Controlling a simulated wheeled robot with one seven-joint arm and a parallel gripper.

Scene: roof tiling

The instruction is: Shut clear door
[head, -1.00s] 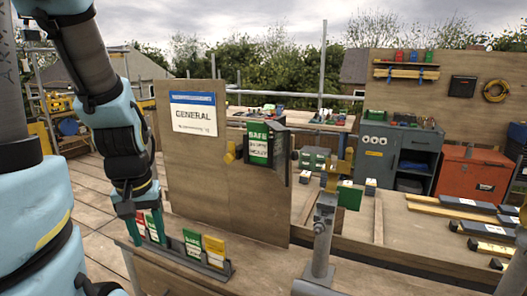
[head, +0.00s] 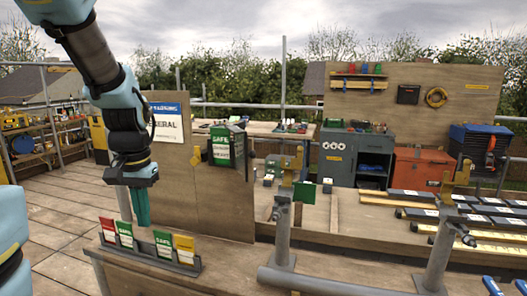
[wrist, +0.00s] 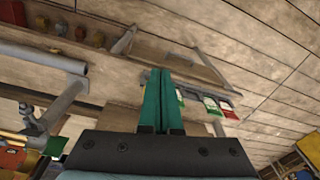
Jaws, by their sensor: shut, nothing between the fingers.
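A dark holder (head: 238,148) with a green SAFE card (head: 221,148) is mounted on the upright plywood board (head: 205,205). I cannot make out a clear door on it, or whether one is open. My gripper (head: 142,222) points down in front of the board's left part, left of and below the holder and apart from it. Its teal fingers are together and empty; they also show in the wrist view (wrist: 161,100). A rack (head: 150,258) of red, green and yellow cards stands on the bench below my gripper. The holder is not recognisable in the wrist view.
A grey pipe rail (head: 330,280) with upright posts stands at the front right. A grey cabinet (head: 355,158) and a red chest (head: 420,168) are farther back. Open plank floor (head: 50,215) lies left.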

